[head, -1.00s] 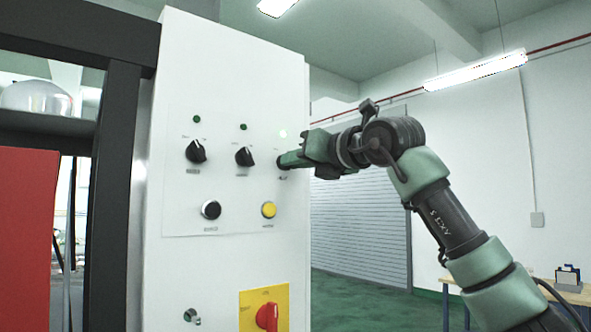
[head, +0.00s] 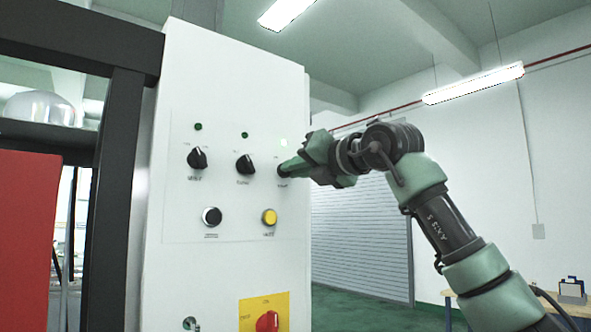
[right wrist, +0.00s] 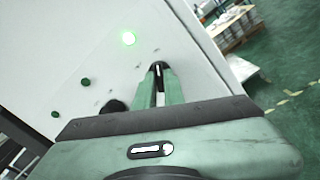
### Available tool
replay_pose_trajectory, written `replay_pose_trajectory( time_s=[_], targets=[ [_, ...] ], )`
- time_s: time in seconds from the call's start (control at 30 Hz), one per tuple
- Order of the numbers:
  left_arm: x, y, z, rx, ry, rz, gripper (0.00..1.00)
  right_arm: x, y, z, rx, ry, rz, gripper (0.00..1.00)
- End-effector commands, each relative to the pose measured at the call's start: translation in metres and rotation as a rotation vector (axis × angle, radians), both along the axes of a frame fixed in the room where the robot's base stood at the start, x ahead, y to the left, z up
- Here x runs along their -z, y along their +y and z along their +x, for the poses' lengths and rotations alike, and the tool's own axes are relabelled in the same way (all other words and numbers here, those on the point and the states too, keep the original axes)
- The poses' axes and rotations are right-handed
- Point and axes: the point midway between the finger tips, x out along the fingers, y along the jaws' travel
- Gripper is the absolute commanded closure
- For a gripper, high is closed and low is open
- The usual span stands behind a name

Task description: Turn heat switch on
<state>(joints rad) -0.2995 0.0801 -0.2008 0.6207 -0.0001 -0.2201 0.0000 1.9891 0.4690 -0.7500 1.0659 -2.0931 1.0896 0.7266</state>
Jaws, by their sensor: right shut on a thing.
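The white control panel (head: 225,100) has three black rotary switches in a row; their labels are too small to read surely. My right gripper (head: 285,169) is at the rightmost switch, with its jaws shut on that knob. In the right wrist view the fingers (right wrist: 160,88) stand on both sides of the black knob (right wrist: 158,69), whose white mark shows. The lamp (head: 283,143) above this switch glows pale green, and it is bright in the right wrist view (right wrist: 128,38). The other knobs, left (head: 197,158) and middle (head: 245,164), are free. My left gripper is out of view.
Below the switches are a black button (head: 212,216), a yellow button (head: 269,217) and a red main switch (head: 267,321) on a yellow plate. Two dark green lamps sit above the other knobs. A dark frame (head: 122,200) stands left; room right of the panel is open.

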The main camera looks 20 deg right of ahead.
Motion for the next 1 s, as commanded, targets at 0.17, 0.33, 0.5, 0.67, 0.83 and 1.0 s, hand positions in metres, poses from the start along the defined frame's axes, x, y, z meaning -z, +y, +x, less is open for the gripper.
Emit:
replay_pose_trajectory(
  time_s=[0.17,0.33,0.5,0.67,0.83,1.0],
  targets=[
    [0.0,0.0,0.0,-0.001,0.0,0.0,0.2,-0.004,-0.002,-0.001,0.003,-0.01,0.003,0.71],
    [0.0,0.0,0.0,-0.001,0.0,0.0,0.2,-0.003,-0.001,-0.001,0.001,-0.006,0.001,0.68],
    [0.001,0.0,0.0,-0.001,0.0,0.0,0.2,-0.001,-0.001,-0.002,0.001,-0.005,0.001,0.68],
    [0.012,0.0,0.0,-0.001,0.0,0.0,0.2,0.001,-0.007,-0.018,0.001,-0.008,0.0,0.68],
    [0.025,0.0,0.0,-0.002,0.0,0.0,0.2,0.001,-0.018,-0.046,0.002,-0.008,0.002,0.68],
    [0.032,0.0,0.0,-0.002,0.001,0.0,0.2,0.0,-0.026,-0.067,0.002,-0.009,0.001,0.68]
  ],
)
